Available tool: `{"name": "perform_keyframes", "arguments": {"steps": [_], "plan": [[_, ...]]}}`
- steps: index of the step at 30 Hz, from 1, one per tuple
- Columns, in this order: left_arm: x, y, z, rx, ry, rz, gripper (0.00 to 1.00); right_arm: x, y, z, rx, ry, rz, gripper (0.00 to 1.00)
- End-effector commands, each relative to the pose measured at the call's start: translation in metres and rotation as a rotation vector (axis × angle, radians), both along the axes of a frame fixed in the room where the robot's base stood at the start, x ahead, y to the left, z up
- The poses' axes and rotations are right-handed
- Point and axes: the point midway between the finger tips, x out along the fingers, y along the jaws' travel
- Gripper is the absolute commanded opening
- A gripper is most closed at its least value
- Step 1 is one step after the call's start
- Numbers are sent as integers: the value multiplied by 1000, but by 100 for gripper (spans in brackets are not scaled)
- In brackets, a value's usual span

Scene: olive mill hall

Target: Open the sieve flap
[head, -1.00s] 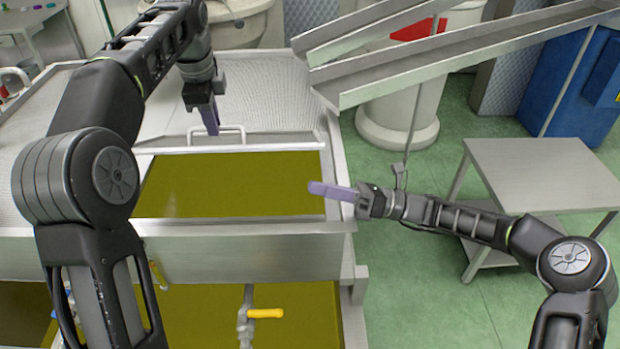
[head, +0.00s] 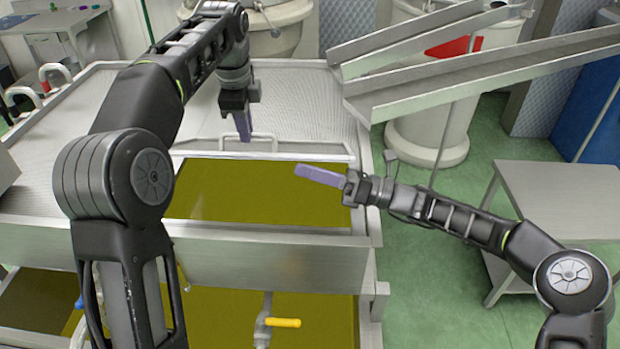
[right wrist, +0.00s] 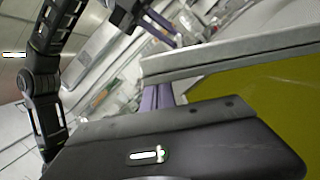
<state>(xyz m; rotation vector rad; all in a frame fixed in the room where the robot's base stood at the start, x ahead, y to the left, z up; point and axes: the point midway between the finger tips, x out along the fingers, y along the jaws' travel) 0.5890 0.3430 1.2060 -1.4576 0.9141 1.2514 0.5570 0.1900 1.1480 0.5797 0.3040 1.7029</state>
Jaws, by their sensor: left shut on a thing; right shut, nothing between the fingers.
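The sieve flap (head: 300,105) is a pale, finely perforated metal sheet over the back of the tank, with a bar handle (head: 269,140) near its front edge. My left gripper (head: 244,136) points down at the handle and is shut on it. The flap looks flat; any tilt is hard to tell. My right gripper (head: 303,172) is shut and empty, its lilac fingers above the greenish-yellow liquid (head: 230,195) in front of the flap. In the right wrist view its fingers (right wrist: 157,97) show beyond the dark gripper body, with my left arm at upper left.
Metal chutes (head: 480,70) slope above the tank's right back corner. A metal side table (head: 565,190) stands at right. A tap with a yellow lever (head: 284,323) is at the tank's lower front. Green floor (head: 430,270) lies between tank and table.

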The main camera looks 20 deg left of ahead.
Motion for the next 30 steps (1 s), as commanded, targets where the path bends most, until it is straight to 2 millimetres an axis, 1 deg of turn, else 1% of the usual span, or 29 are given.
{"name": "perform_keyframes", "arguments": {"steps": [1,5,12,19,20,21,27,30], "plan": [[3,0,-2,2,-7,-1,0,0,0,0,0,0,0,0],[3,0,-2,2,-7,-1,0,0,0,0,0,0,0,0],[2,-1,-3,1,-4,-2,0,9,2,19,2,-2,-1,0],[1,-2,-5,-1,7,-2,0,11,2,21,7,-1,-5,0],[0,-2,-5,-2,8,-2,13,11,2,21,6,-2,-7,0],[0,-2,-5,-2,8,-2,16,11,2,21,6,-2,-7,0],[0,-1,-4,0,5,-1,33,11,1,20,5,-1,-7,0],[0,0,-3,0,4,-1,33,11,1,20,4,-1,-6,0]]}}
